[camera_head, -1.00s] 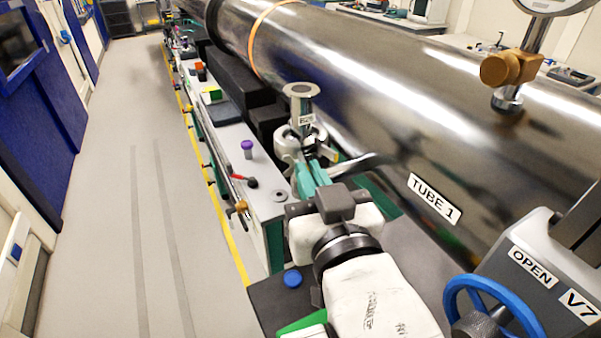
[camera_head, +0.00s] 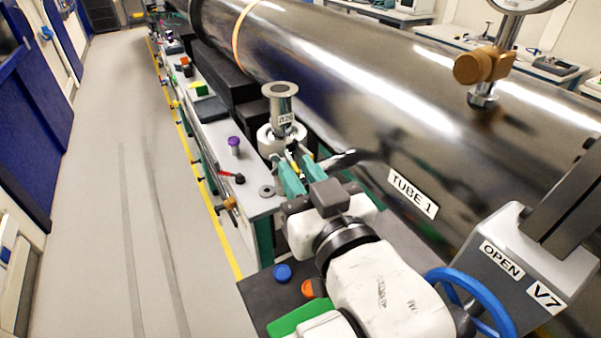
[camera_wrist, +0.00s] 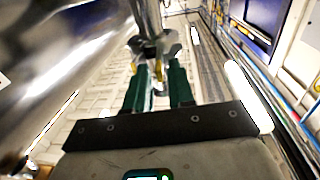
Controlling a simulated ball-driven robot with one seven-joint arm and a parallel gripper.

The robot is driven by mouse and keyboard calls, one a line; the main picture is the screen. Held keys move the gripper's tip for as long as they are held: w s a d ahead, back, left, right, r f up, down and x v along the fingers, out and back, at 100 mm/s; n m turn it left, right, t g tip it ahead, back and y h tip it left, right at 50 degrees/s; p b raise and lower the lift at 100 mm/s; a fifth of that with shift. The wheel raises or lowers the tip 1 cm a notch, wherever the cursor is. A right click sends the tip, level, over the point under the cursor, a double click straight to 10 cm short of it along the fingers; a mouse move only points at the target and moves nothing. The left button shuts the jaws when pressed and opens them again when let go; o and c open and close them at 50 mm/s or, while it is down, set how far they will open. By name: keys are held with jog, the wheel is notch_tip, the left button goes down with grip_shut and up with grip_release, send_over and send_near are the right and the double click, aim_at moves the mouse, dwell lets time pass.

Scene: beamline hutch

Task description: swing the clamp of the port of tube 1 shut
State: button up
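The port of tube 1 (camera_head: 284,103) is an upright metal stub with a flanged top and a small label, beside the big polished tube (camera_head: 370,110) marked TUBE 1. The metal clamp (camera_head: 268,138) sits around the port's lower part; it also shows ahead of the fingers in the wrist view (camera_wrist: 160,42). Whether its jaws meet is not clear. My gripper (camera_head: 294,168) has teal fingers at the clamp's near side. In the wrist view my gripper (camera_wrist: 157,76) has its fingers apart, with a small yellowish part showing between them. Contact with the clamp cannot be told.
A blue handwheel (camera_head: 478,300) and a grey V7 box labelled OPEN (camera_head: 535,265) stand at the right. A gauge on a brass fitting (camera_head: 483,66) rises from the tube. A purple knob (camera_head: 234,142) is on the bench left of the port. The floor (camera_head: 110,200) at left is clear.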

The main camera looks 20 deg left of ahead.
jog(key=shift+o, duration=0.7)
jog(key=shift+s+d, duration=0.1)
jog(key=shift+s, duration=0.05)
jog(key=p+v, duration=0.4)
jog(key=v, duration=0.6)
jog(key=shift+s, duration=0.2)
jog(key=shift+d, duration=0.15)
